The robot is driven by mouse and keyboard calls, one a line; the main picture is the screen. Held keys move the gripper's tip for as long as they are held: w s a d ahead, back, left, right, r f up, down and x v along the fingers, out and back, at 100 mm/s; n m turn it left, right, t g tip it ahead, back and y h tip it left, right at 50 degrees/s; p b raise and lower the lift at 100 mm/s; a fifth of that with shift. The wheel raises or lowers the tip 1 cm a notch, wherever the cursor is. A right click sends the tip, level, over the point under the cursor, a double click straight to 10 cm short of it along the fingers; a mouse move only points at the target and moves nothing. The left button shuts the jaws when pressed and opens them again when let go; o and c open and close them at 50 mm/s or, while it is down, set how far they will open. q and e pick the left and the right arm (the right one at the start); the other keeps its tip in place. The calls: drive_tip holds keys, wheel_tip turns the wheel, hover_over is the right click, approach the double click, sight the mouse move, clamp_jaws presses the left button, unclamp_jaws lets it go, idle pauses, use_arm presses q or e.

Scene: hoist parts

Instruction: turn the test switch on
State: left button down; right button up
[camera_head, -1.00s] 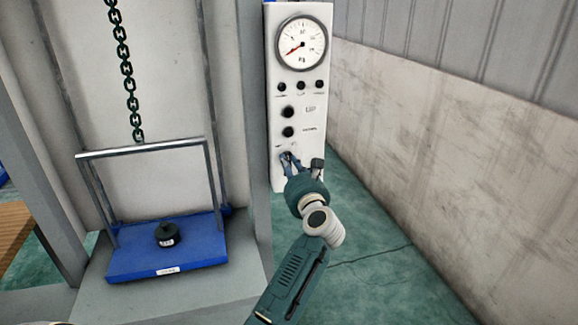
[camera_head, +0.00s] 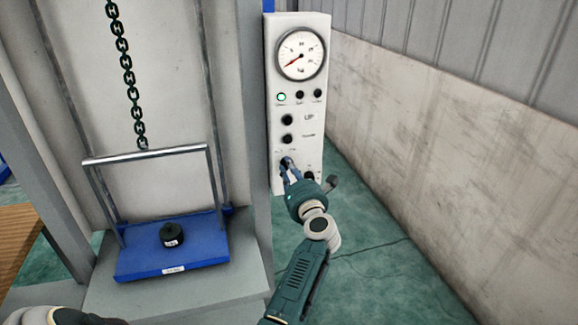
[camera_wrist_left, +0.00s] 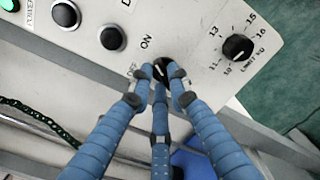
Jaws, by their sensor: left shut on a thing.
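The test switch (camera_wrist_left: 162,70) is a small black knob with a white mark on the white control box (camera_head: 298,70), between the labels OFF and ON. In the wrist view my left gripper (camera_wrist_left: 158,82) has its blue fingers closed around it; the fingertips cover part of it, and I cannot tell exactly which label its mark points to. A lamp (camera_head: 282,97) at the box's upper left is lit green. My right gripper is not in view.
A limit knob (camera_wrist_left: 237,48) with numbers is beside the switch. Two black buttons (camera_head: 287,120) and a round gauge (camera_head: 300,54) are above. On the left, a blue platform (camera_head: 190,258) bears a dark weight (camera_head: 172,234), near a hanging chain (camera_head: 128,75). A wall stands at right.

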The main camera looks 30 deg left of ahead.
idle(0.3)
use_arm(q)
drive_tip(key=c, duration=1.6)
unclamp_jaws()
drive_tip(key=shift+c, duration=0.2)
